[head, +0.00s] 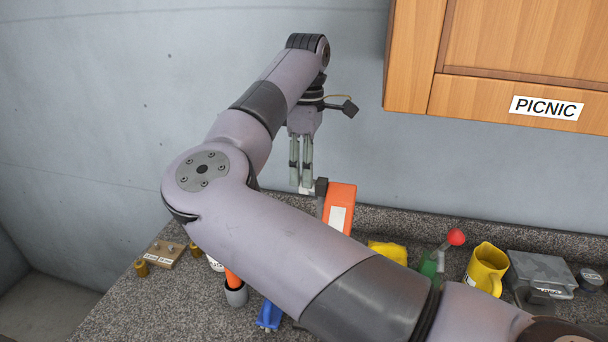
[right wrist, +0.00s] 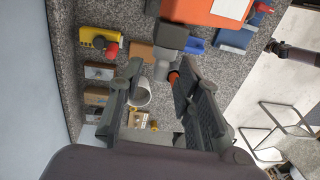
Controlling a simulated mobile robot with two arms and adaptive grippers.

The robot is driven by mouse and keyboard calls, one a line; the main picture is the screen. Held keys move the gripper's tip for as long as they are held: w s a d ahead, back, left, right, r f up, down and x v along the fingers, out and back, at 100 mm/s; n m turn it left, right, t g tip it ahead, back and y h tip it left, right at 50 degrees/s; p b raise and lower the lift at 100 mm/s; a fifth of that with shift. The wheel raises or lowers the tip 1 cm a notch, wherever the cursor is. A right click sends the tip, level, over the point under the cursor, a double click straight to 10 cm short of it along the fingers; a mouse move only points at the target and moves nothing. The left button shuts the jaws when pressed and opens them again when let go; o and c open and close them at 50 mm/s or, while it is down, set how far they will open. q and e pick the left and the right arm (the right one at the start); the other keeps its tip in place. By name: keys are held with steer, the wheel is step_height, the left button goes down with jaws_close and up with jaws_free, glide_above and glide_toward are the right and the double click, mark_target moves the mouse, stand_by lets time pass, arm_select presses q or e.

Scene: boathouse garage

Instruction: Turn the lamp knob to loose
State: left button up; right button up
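An orange block-shaped thing (head: 339,207) with a white label, perhaps the lamp, stands on the counter behind my right forearm. A dark grey knob-like part (head: 321,187) sits at its upper left. My right gripper (head: 301,184) points down just left of that part. In the right wrist view the orange body (right wrist: 200,10) is at the top edge, and the grey part (right wrist: 170,42) reaches down between the two spread fingertips. The gripper is open; I cannot tell whether a finger touches it. No label wording is readable on the lamp. My left gripper is out of view.
A small board (head: 167,254) with brass pieces lies at the counter's left. An orange-topped tool in a grey cup and a blue item (head: 269,315) sit near my forearm. A yellow mug (head: 486,268) and grey box (head: 541,272) stand right. A PICNIC cabinet (head: 510,90) hangs above.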

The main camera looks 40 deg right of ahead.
steer(key=shift+s+a+f, duration=0.1)
steer(key=shift+f, duration=0.65)
steer(key=shift+c, duration=0.2)
jaws_close()
steer(key=shift+r, duration=0.1)
